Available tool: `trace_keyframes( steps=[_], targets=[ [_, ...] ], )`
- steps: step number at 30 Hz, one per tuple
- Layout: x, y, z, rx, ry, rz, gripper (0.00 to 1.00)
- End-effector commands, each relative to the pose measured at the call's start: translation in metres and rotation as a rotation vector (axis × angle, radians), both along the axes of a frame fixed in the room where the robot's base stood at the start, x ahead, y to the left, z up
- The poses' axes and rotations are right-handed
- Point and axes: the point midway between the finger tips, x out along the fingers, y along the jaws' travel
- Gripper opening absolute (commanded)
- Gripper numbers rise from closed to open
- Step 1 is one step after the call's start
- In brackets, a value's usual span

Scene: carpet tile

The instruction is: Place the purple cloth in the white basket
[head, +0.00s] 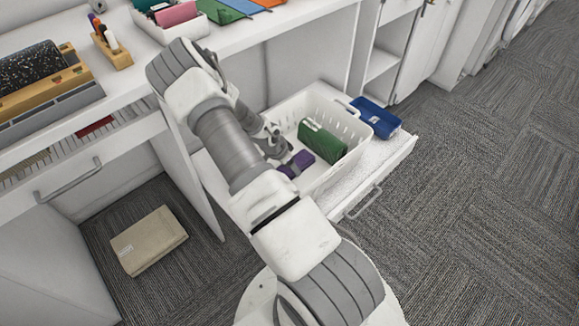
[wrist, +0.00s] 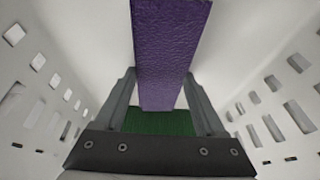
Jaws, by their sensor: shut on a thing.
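The purple cloth (head: 296,163) is a small folded piece held in my gripper (head: 279,153), inside the white basket (head: 352,132). In the wrist view the purple cloth (wrist: 168,55) stands between the two fingers of my gripper (wrist: 160,98), which are shut on it. The slotted walls of the white basket (wrist: 45,85) rise on both sides. A green folded cloth (head: 322,142) lies in the basket to the right of the purple cloth. It shows in the wrist view behind the fingers (wrist: 160,122). Whether the purple cloth touches the basket floor I cannot tell.
The basket stands in an open white drawer (head: 400,150). A blue folded cloth (head: 376,118) lies in the drawer beside the basket's right wall. A beige folded item (head: 148,240) lies on the carpet under the desk. Open carpet (head: 490,200) extends to the right.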

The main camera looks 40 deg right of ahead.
Motion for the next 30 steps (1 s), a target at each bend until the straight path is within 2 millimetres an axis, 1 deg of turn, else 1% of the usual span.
trace_keyframes(
  steps=[4, 7, 8, 9, 12, 19, 22, 26, 30],
  targets=[
    [0.000, 0.000, 0.001, 0.000, 0.000, 0.000, 0.17],
    [0.000, 0.000, -0.003, 0.000, 0.000, 0.000, 0.17],
    [0.000, 0.000, -0.002, 0.000, 0.000, 0.000, 0.75],
    [0.000, 0.000, -0.002, 0.000, 0.000, 0.000, 0.83],
    [0.000, 0.000, -0.002, 0.000, 0.000, 0.000, 1.00],
    [0.000, 0.000, -0.001, 0.000, 0.000, 0.000, 1.00],
    [0.000, 0.000, 0.004, -0.001, 0.000, 0.000, 1.00],
    [0.001, 0.008, 0.024, -0.002, -0.002, 0.002, 1.00],
    [0.000, 0.020, 0.054, -0.001, -0.001, 0.004, 1.00]
  ],
)
